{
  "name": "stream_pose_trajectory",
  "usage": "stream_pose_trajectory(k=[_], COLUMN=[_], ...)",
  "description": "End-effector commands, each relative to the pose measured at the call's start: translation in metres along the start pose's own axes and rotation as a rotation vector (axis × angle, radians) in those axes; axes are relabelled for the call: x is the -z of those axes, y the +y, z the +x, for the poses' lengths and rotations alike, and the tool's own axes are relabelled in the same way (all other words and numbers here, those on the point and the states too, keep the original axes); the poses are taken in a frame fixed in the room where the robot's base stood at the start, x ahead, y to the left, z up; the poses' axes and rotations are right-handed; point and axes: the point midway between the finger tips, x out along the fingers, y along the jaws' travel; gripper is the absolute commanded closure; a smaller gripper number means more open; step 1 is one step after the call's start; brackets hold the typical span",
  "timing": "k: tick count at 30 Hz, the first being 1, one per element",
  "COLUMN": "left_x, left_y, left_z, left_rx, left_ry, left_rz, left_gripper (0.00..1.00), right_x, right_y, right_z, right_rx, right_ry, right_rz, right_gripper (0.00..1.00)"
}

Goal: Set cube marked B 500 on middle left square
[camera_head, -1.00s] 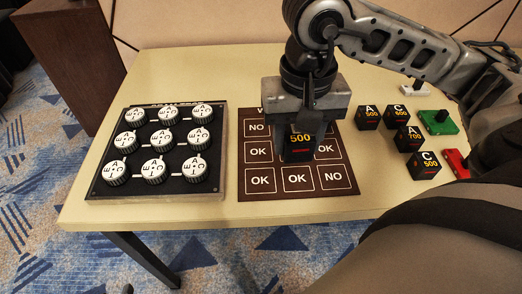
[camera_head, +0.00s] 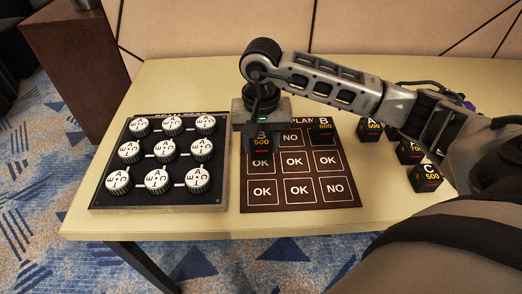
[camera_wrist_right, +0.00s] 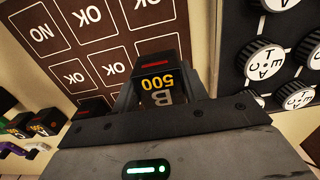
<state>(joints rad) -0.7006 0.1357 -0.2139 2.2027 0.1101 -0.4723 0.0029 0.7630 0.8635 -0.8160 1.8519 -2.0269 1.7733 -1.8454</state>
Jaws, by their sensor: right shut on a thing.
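My right gripper (camera_head: 262,128) is shut on a black cube marked B 500 (camera_head: 260,144) in yellow, with a red stripe. It holds the cube over the left column of the dark brown board (camera_head: 251,201). The cube also shows in the right wrist view (camera_wrist_right: 156,82), between the fingers. In the head view the middle left square (camera_head: 261,164), marked OK, shows just below the cube's lower edge. The top left square is hidden behind the cube and gripper. I cannot tell the exact gap under the cube. My left gripper is not in view.
A cube marked B 800 (camera_head: 322,130) stands on the board's top right square. A black panel (camera_head: 215,199) with several white knobs lies left of the board. More cubes, such as C 500 (camera_head: 426,178), stand to the right, partly hidden by my arm.

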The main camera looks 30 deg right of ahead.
Motion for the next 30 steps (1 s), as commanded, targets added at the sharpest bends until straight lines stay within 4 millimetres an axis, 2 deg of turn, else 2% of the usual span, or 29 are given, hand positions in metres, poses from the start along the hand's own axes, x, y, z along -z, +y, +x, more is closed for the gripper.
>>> stream_pose_trajectory(k=[6,18,19,21,30], left_x=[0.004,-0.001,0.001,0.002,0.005], left_y=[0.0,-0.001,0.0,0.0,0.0], left_z=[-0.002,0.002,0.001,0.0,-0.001], left_rx=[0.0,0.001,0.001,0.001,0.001], left_ry=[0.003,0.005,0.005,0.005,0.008], left_rz=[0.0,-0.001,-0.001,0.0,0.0], left_gripper=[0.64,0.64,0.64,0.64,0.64], right_x=[0.0,0.001,0.001,0.001,0.001], right_y=[-0.001,-0.001,-0.001,-0.001,-0.001], right_z=[0.03,0.038,0.036,0.035,0.033], right_rx=[-0.001,-0.001,-0.001,-0.001,-0.001], right_ry=[-0.004,0.001,0.001,0.0,0.0], right_rz=[-0.001,-0.001,-0.001,-0.001,-0.001], right_gripper=[0.8,0.8,0.48,0.35,0.35])
